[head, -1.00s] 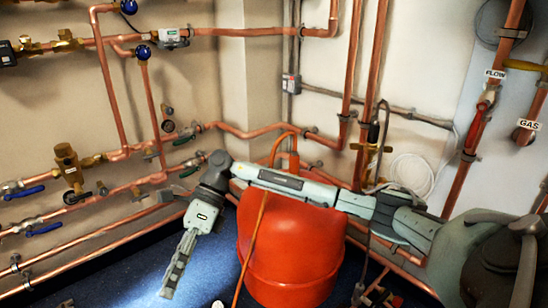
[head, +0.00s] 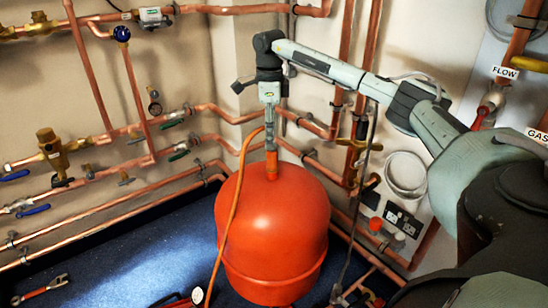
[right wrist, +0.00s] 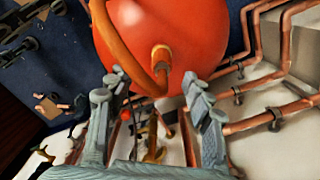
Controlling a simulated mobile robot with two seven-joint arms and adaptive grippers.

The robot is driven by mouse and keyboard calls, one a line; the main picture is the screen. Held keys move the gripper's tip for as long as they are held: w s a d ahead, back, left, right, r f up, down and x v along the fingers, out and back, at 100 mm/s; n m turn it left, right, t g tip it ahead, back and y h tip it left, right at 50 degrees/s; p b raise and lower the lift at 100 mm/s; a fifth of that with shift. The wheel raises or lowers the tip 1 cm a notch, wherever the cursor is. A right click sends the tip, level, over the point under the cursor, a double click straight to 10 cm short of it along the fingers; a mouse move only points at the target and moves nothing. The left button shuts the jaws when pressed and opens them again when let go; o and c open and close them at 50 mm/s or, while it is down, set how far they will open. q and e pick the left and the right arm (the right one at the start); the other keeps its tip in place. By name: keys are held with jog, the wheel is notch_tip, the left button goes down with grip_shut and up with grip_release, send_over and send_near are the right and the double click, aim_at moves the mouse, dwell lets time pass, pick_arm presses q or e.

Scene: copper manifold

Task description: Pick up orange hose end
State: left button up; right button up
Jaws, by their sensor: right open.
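The orange hose (head: 236,205) arches over the left side of a large round orange vessel (head: 285,225) and runs down to the floor. Its upper end is near the orange fitting (head: 271,162) on the vessel's top. My right gripper (head: 272,140) points down just above that fitting. In the right wrist view my gripper (right wrist: 155,78) is open, its two fingers spread apart. The hose (right wrist: 118,42) curves down between them, close to a fitting with a copper-coloured ring (right wrist: 160,57). I cannot tell whether the fingers touch the hose. My left gripper is out of view.
Copper pipes (head: 128,95) with valves line both walls, some close behind my right arm. A coiled white cable (head: 405,175) hangs at the right. A red-handled wrench (head: 40,289) lies on the blue floor (head: 130,255). Floor left of the vessel is mostly clear.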

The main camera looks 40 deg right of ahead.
aim_at(272, 156)
jog(key=f, duration=0.7)
jog(key=shift+d+f, duration=0.3)
jog(key=shift+d, duration=0.05)
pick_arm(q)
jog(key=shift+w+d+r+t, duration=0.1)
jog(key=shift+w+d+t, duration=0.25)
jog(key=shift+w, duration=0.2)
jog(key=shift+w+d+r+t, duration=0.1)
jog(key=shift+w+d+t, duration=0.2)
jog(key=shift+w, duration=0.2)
pick_arm(e)
jog(key=shift+c, duration=0.6)
grip_shut()
